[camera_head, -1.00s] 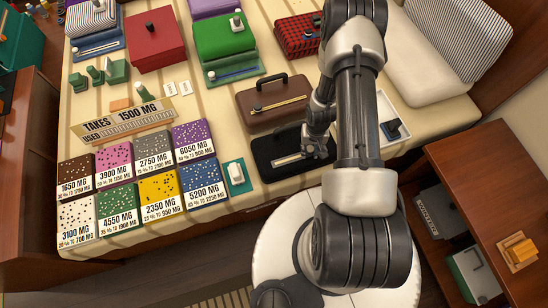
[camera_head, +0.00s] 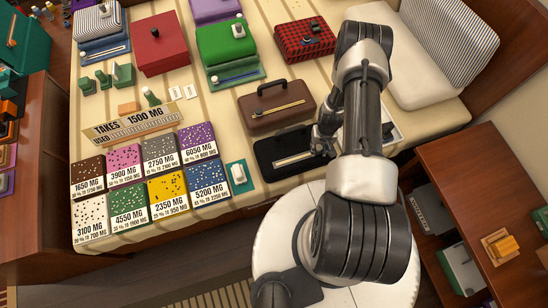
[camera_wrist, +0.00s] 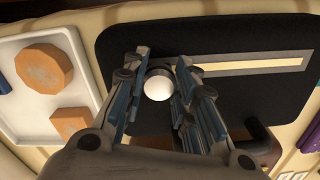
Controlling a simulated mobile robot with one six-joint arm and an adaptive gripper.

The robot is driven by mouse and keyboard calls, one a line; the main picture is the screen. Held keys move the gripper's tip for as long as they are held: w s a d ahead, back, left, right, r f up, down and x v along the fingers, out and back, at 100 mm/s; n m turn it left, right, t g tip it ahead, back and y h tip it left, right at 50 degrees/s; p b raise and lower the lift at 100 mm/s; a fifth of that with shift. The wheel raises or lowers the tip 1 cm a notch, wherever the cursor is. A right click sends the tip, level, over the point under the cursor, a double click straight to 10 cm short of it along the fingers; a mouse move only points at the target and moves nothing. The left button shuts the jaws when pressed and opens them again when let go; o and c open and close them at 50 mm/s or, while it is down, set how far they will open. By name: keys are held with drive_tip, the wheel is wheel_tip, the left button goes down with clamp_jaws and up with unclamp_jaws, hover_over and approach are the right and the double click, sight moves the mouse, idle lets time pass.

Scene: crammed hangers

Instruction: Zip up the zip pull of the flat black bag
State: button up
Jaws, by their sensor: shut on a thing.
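The flat black bag (camera_head: 268,160) lies on the bed, with a pale zip strip (camera_head: 292,159) along it. In the wrist view the bag (camera_wrist: 220,100) fills the middle, and the strip (camera_wrist: 260,63) runs right from my gripper. My gripper (camera_wrist: 160,75) is shut on the zip pull, which shows as a round white knob (camera_wrist: 158,88) with a dark part behind it. The pull sits by the left end of the visible strip in the wrist view. In the head view my gripper (camera_head: 324,143) is over the bag's right part and hides the pull.
A brown bag with a handle (camera_head: 262,118) lies just behind the black bag. A white tray with orange blocks (camera_wrist: 30,120) is close beside it in the wrist view. A green holder with a white piece (camera_head: 240,176) and several labelled pill boxes (camera_head: 207,173) lie to the left.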

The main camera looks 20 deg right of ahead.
drive_tip(key=shift+d+f+b, duration=0.1)
drive_tip(key=shift+d+b, duration=0.25)
drive_tip(key=shift+d, duration=0.95)
drive_tip(key=shift+d+b, duration=0.15)
drive_tip(key=shift+b, duration=0.15)
drive_tip(key=o, duration=1.2)
drive_tip(key=shift+c, duration=0.2)
wheel_tip(320, 180, up, 12)
